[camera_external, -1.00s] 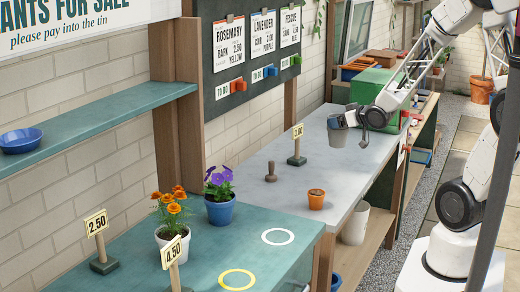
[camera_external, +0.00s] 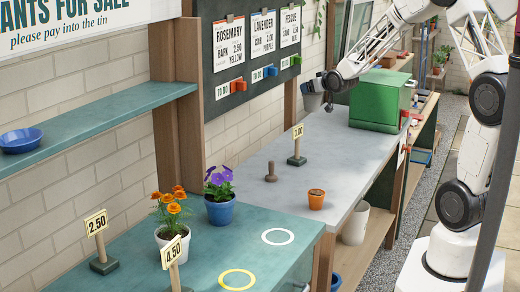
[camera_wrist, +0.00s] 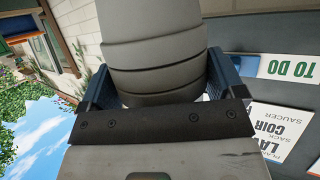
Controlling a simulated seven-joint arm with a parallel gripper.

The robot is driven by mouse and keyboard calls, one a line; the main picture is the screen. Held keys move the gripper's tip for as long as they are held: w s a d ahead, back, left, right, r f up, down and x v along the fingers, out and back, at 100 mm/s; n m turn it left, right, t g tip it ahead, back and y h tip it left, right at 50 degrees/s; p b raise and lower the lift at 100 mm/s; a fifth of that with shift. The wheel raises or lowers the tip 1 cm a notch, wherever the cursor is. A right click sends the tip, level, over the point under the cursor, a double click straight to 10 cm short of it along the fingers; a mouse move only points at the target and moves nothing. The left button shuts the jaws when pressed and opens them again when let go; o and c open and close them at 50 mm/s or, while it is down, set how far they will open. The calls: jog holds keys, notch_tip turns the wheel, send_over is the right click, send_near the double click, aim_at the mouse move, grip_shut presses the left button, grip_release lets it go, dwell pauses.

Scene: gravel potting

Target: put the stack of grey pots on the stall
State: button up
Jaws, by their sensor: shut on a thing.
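The stack of grey pots (camera_external: 312,102) is held in my gripper (camera_external: 319,84), in the air near the blackboard's right end, above the far part of the grey bench. In the wrist view, the stack (camera_wrist: 155,50) fills the gap between the blue fingers, and several nested rims show. My gripper is shut on it. The teal stall top (camera_external: 130,262) is at the front left, well apart from the stack. It bears a white ring (camera_external: 278,237), a yellow ring (camera_external: 237,280), potted orange flowers (camera_external: 171,220) and a purple-flowered blue pot (camera_external: 219,205).
The grey bench (camera_external: 335,150) carries a price sign (camera_external: 297,146), a small terracotta pot (camera_external: 316,199) and a brown peg-like object (camera_external: 271,172). A green box (camera_external: 380,100) stands at its far end. The blackboard (camera_external: 250,60) is beside my gripper. Two price signs (camera_external: 97,223) stand on the stall.

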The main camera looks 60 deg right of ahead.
jog(key=w+a+n+y, duration=0.2)
jog(key=w+a, duration=0.2)
jog(key=a, duration=0.5)
jog(key=s+a+f+n+t+y, duration=0.1)
jog(key=a+n+y, duration=0.2)
jog(key=a, duration=1.5)
jog(key=s+a+f+n+t+y, duration=0.1)
jog(key=s+a+n+y, duration=0.2)
jog(key=a, duration=1.4)
jog(key=s+a+f+n+g+y, duration=0.1)
jog(key=s+a+n+y, duration=0.15)
jog(key=s+a, duration=0.45)
jog(key=s+a+n+g+y, duration=0.1)
jog(key=s+a+y, duration=0.15)
jog(key=a, duration=0.85)
jog(key=s+a+f+n+g+y, duration=0.3)
jog(key=s+a+n+y, duration=0.1)
jog(key=s+a, duration=1)
jog(key=s+n, duration=0.1)
jog(key=s, duration=0.3)
jog(key=shift+g+y, duration=0.3)
jog(key=shift+g, duration=0.1)
jog(key=shift+w+a, duration=0.1)
jog(key=shift+w, duration=0.05)
jog(key=w+a+f, duration=0.1)
jog(key=w+a, duration=0.9)
jog(key=w, duration=0.2)
jog(key=shift+f, duration=0.2)
jog(key=shift+w, duration=0.1)
